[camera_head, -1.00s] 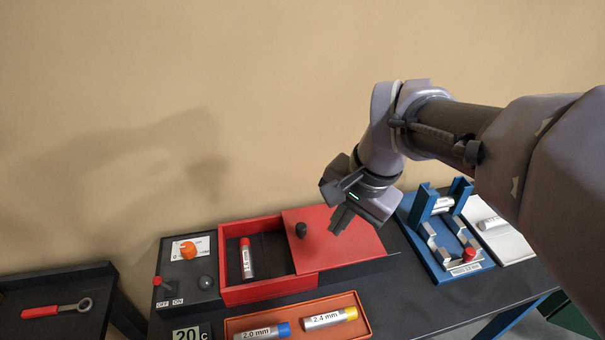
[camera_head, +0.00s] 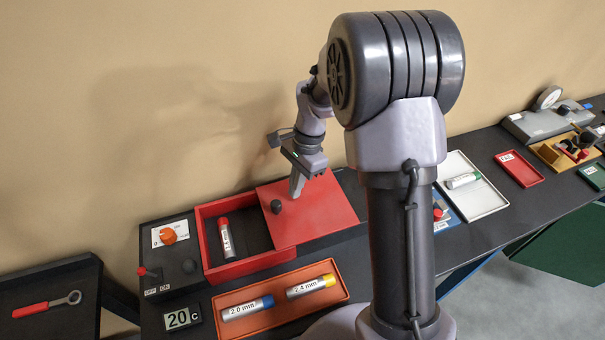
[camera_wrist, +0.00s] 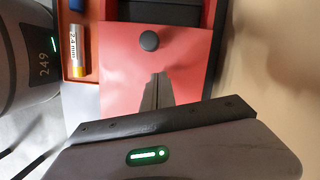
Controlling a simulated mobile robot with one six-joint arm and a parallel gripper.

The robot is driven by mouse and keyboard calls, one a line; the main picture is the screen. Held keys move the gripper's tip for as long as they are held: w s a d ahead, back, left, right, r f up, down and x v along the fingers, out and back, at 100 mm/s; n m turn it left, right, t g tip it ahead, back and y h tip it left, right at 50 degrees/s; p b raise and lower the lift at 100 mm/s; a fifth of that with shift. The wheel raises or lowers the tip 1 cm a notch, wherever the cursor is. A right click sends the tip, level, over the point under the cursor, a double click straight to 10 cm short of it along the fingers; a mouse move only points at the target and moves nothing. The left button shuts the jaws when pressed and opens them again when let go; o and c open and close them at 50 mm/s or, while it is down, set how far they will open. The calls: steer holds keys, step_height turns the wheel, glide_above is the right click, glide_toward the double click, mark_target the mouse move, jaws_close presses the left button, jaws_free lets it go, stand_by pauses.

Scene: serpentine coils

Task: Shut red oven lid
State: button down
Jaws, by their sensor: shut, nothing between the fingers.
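The red oven lid (camera_head: 318,208) is a flat red plate with a round black knob (camera_head: 276,206) near its left edge. It is slid to the right, so the left part of the red oven box (camera_head: 203,240) is uncovered. A red-capped tube (camera_head: 226,240) lies inside the open part. My gripper (camera_head: 296,190) is shut and empty, pointing down over the lid, just right of the knob. In the wrist view the shut fingertips (camera_wrist: 158,77) show over the lid (camera_wrist: 190,75), with the knob (camera_wrist: 149,41) beyond them. I cannot tell whether they touch the lid.
An orange tray (camera_head: 345,292) with blue-capped and yellow-capped tubes lies in front of the oven. A control panel (camera_head: 188,247) with an orange dial stands at its left. A white tray (camera_head: 488,205) lies to the right. The wall is close behind.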

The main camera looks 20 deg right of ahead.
steer(key=a, duration=0.1)
steer(key=s+a, duration=0.1)
steer(key=shift+a+r, duration=0.1)
steer(key=shift+a, duration=0.2)
steer(key=a+b, duration=0.1)
steer(key=a, duration=1.6)
steer(key=shift+a, duration=0.1)
steer(key=shift+r, duration=0.15)
steer(key=p+v, duration=0.4)
steer(key=v, duration=1.3)
